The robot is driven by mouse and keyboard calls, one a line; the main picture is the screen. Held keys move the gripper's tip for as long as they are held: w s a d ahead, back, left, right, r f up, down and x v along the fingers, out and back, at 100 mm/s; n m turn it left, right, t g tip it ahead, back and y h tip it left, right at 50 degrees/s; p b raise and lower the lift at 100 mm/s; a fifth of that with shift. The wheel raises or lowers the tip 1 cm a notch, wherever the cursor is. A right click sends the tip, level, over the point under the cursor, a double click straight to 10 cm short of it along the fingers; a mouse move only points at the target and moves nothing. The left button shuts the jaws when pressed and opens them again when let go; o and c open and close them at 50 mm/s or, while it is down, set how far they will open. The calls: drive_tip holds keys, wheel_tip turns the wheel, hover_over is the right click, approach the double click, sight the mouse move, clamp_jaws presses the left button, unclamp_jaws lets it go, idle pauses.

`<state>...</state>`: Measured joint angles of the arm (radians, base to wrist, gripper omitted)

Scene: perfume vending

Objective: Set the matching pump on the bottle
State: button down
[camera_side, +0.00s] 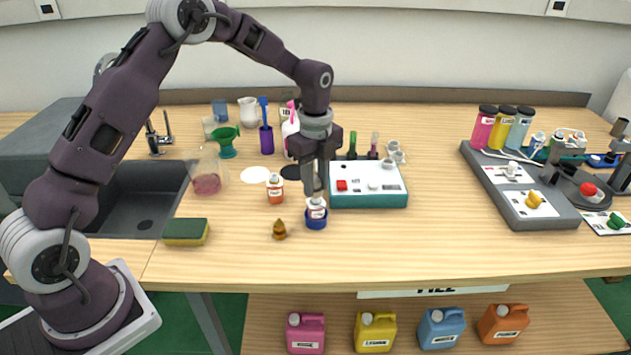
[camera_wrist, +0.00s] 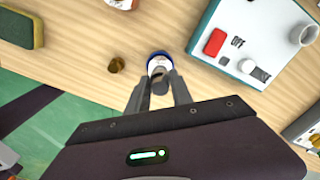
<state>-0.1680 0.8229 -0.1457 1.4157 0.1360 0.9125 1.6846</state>
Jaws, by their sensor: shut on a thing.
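A small blue bottle with a white upper part and a label (camera_side: 316,219) stands on the wooden table left of the teal-edged box. My gripper (camera_side: 318,188) points straight down right above this bottle. In the wrist view, my gripper (camera_wrist: 160,92) is shut on a small grey cylindrical piece, likely a pump (camera_wrist: 160,86). The bottle's white and blue top (camera_wrist: 158,62) shows just beyond it. The fingers hide whether piece and bottle touch. A yellow pump (camera_side: 534,200) and a white pump (camera_side: 512,169) sit on the grey tray at right.
An orange bottle (camera_side: 275,190) and a small brown piece (camera_side: 279,230) stand near the blue bottle. The teal-edged box with a red switch (camera_side: 368,199) is close on the right. A sponge (camera_side: 186,232) lies at left.

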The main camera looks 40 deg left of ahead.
drive_tip(key=shift+f, duration=0.7)
idle(1.0)
drive_tip(key=c, duration=0.6)
unclamp_jaws()
drive_tip(key=shift+r, duration=3.8)
